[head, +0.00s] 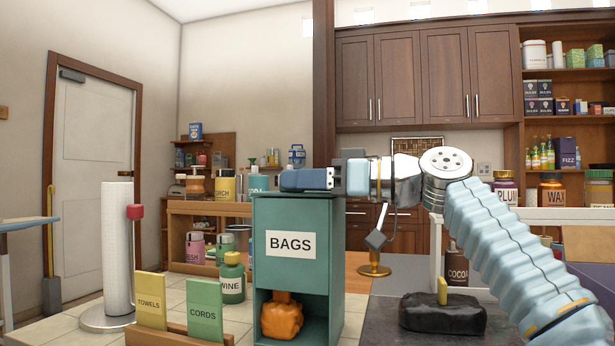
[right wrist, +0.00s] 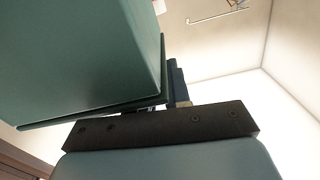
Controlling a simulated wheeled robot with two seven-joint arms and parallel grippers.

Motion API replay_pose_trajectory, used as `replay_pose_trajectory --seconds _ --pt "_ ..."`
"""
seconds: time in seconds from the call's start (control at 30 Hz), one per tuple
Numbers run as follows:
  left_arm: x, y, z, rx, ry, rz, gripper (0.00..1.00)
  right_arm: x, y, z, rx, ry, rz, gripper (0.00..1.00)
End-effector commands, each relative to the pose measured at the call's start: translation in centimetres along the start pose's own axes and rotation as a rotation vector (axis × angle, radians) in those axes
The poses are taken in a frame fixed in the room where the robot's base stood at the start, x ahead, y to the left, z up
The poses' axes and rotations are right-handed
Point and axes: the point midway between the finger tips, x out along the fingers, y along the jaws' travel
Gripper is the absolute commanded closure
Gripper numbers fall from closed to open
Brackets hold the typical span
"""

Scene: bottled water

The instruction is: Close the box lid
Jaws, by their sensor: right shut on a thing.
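The teal box (head: 318,242) with a BAGS label stands upright in the middle of the head view. Its lower front is an open compartment with an orange bag-like thing (head: 282,316) in it. My right gripper (head: 290,180) lies level across the box's top edge, its arm coming in from the right. In the right wrist view the box (right wrist: 80,55) fills the upper left, with a thin lid-like plate (right wrist: 95,113) along its edge. My right gripper's finger (right wrist: 178,84) is at that edge, shut on what appears to be the lid. The lid's angle is hard to tell. My left gripper is out of view.
A dark counter (head: 385,318) with a black lump (head: 442,314) lies right of the box. TOWELS (head: 150,300) and CORDS (head: 205,311) cards, a green jar (head: 232,280) and a paper roll (head: 118,250) stand to the left. Free room shows above the box.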

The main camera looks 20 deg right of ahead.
Motion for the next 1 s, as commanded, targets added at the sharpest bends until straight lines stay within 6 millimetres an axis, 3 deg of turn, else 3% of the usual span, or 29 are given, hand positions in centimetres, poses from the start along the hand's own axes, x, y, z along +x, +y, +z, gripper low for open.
replay_pose_trajectory --seconds 0.6,0.63,0.73,1.0 --pt "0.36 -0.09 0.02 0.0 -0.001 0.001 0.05 0.43 0.36 0.74 0.006 -0.008 -0.006 1.0" --pt "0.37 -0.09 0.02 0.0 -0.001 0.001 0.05 0.43 0.36 0.75 0.006 -0.008 -0.006 0.8" --pt "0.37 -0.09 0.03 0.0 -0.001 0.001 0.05 0.44 0.4 0.77 0.006 -0.008 -0.005 0.65" --pt "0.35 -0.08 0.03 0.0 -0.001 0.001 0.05 0.43 0.62 0.79 0.006 -0.008 0.0 0.62"
